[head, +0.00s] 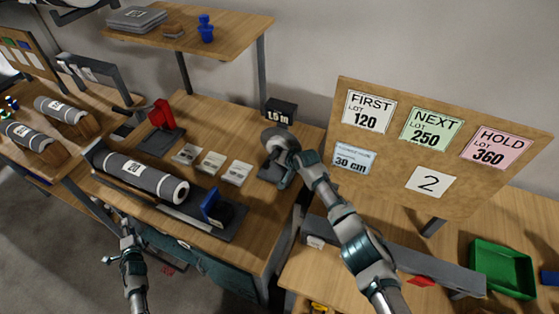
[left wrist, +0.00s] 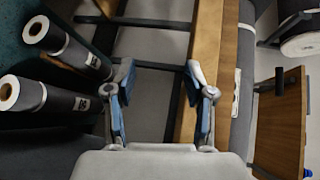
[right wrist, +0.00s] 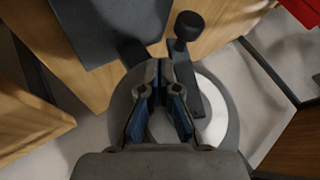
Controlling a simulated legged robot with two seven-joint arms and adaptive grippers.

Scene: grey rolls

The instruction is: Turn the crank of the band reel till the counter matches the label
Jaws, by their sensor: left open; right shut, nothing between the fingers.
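A small black box (head: 281,109) reading "1.5 m" stands at the back right of the middle table. My right gripper (head: 283,178) is just in front of it, shut and empty, and mostly hides the band reel. In the right wrist view the reel's pale round disc (right wrist: 217,112) lies under my right gripper (right wrist: 160,108). The dark crank with its knob (right wrist: 188,26) is beside the closed fingers; whether they touch is unclear. My left gripper (head: 127,250) is low in front of the table, open and empty; it also shows in the left wrist view (left wrist: 160,95).
A board (head: 394,199) with lot cards and a blue "30 cm" card (head: 353,163) stands right of the reel. A grey roll (head: 141,177), a red stand (head: 160,115) and cards (head: 211,162) occupy the table. A green bin (head: 502,269) is at right.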

